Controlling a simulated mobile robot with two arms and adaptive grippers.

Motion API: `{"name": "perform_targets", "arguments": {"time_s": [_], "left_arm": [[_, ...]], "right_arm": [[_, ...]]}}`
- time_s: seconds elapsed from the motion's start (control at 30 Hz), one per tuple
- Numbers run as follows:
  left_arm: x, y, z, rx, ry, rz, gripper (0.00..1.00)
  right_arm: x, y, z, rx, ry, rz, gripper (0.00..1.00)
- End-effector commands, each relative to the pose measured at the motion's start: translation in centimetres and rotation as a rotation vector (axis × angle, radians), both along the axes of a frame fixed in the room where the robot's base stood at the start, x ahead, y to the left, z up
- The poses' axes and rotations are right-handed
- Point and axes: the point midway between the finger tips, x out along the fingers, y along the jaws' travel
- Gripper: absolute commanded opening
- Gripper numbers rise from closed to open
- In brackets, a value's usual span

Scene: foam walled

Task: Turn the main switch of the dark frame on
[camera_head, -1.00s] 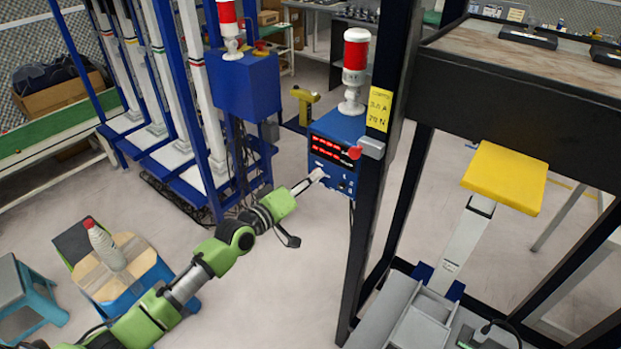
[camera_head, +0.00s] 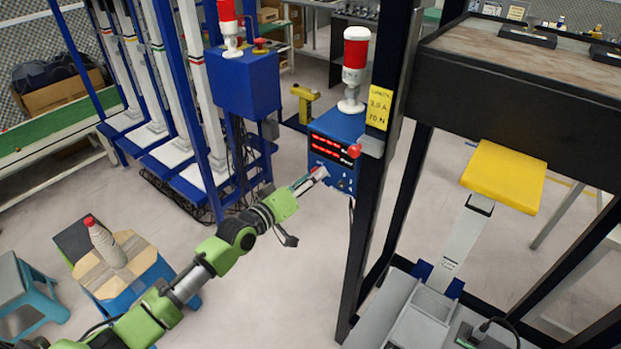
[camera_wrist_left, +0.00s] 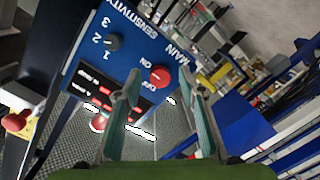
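The blue control box (camera_head: 335,135) is mounted on the dark frame (camera_head: 375,175), with a red-and-white beacon on top. In the left wrist view, its face (camera_wrist_left: 125,40) carries the main switch (camera_wrist_left: 160,76), a red knob beside the words MAIN, ON and OFF. My left gripper (camera_head: 318,174) is at the box's lower front. In the left wrist view its two teal fingers (camera_wrist_left: 160,88) are apart, with the red knob showing between their tips. I cannot tell whether they touch it. The knob's exact pointing is unclear. My right gripper is not in view.
A red button (camera_head: 354,151) sticks out near the frame post. A second blue box (camera_head: 245,82) stands left. A bottle (camera_head: 106,245) stands on a stool at lower left.

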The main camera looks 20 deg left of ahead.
Motion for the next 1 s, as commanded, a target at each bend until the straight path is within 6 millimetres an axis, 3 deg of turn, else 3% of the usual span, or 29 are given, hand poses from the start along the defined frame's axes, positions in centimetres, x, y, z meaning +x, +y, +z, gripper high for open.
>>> {"name": "perform_targets", "arguments": {"time_s": [0.3,0.47,1.0], "left_arm": [[-0.1,0.0,0.0,-0.001,0.000,0.000,0.37],[-1.1,0.4,0.0,-0.003,0.001,0.000,0.37],[-9.6,3.5,0.7,0.000,0.002,0.001,0.37]], "right_arm": [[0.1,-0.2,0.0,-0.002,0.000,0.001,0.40],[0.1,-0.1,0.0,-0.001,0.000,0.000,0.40],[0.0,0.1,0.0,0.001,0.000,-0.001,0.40]]}}
